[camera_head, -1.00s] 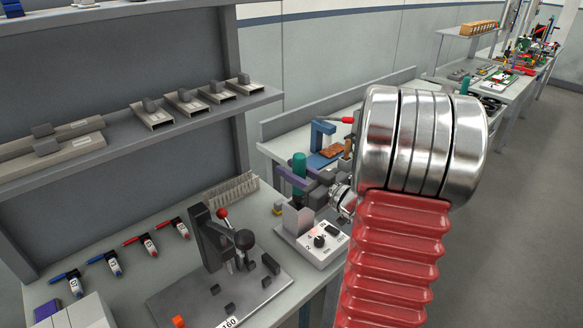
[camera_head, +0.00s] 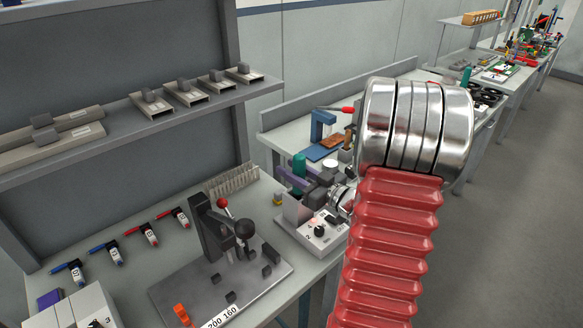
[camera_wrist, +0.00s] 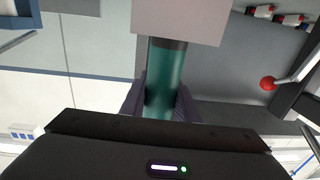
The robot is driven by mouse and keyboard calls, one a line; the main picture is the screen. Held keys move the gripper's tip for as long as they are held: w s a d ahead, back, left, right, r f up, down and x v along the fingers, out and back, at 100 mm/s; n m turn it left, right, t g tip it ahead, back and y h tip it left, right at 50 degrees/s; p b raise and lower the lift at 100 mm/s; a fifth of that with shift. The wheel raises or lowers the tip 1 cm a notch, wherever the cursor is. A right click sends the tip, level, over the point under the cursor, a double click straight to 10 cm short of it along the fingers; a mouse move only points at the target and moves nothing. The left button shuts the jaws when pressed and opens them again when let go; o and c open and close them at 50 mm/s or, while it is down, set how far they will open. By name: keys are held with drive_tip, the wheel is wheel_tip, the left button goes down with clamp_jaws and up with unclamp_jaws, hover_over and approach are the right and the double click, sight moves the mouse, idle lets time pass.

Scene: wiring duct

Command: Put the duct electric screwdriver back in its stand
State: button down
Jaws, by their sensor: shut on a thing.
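The electric screwdriver is a teal cylinder; its top (camera_head: 299,163) shows above the purple fingers of my gripper (camera_head: 297,181) at the bench's right side. In the wrist view my gripper (camera_wrist: 160,108) is shut around the teal body (camera_wrist: 166,75), with a finger on each side. A light grey block (camera_head: 297,208), which looks like the stand, rises beside a white box with a dial (camera_head: 320,232). In the wrist view this block (camera_wrist: 180,18) covers the screwdriver's far end. I cannot tell whether the tip is inside it.
A lever press (camera_head: 222,232) on a grey plate stands left of the block. A comb-like pale duct strip (camera_head: 231,179) lies behind. Red and blue markers (camera_head: 141,234) lie at left. A shelf (camera_head: 180,112) overhangs the bench. My arm hides part of the right side.

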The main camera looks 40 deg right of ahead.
drive_tip(key=shift+f, duration=0.45)
drive_tip(key=c, duration=1.3)
unclamp_jaws()
drive_tip(key=shift+s, duration=0.1)
drive_tip(key=shift+s+d, duration=0.25)
drive_tip(key=shift+s, duration=2)
drive_tip(key=shift+s+d, duration=0.2)
drive_tip(key=shift+s, duration=2.05)
drive_tip(key=shift+s+d, duration=0.25)
drive_tip(key=shift+s, duration=2)
